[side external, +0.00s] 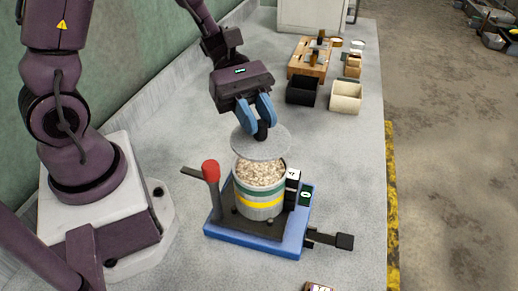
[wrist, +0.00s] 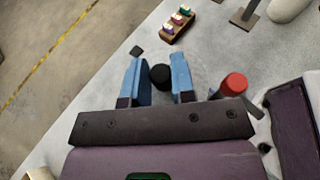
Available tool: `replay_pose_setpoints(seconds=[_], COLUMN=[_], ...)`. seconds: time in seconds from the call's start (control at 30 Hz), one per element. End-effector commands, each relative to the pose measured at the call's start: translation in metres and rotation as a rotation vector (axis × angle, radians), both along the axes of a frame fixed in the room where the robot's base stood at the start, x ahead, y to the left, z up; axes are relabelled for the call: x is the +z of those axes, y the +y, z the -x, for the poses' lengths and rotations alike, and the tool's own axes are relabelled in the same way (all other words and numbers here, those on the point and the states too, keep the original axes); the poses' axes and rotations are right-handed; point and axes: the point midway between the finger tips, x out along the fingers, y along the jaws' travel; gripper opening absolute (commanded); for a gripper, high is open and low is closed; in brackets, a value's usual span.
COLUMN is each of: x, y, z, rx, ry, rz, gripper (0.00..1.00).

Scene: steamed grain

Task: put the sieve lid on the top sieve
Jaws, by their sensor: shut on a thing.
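My gripper (side external: 262,118) is shut on the black knob of the sieve lid (side external: 266,147), a flat grey disc. It holds the lid level above the top sieve, apart from it as far as I can tell. The sieve stack (side external: 259,198) is round, with green, white and yellow bands, and pale grain shows at its open top. The stack stands on a blue base (side external: 228,232). In the wrist view, the black knob (wrist: 160,78) sits between the blue fingers; the disc is hard to make out there and the stack is hidden.
A red-topped lever (side external: 211,172) rises left of the stack, and a black handle (side external: 343,240) sticks out right. Small black (side external: 301,92) and cream (side external: 346,97) bins and a wooden block rack (side external: 309,60) stand farther back. The bench between is clear.

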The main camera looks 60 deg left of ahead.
Motion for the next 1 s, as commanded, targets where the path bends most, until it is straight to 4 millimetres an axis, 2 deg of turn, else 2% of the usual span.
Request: replay_pose_setpoints(seconds=[0.4, 1.0], x=[-0.047, -0.059], y=[0.0, 0.0], z=[0.0, 0.0], rx=[0.0, -0.001], ry=[0.002, -0.001], rz=[0.0, 0.0], gripper=[0.0, 0.0])
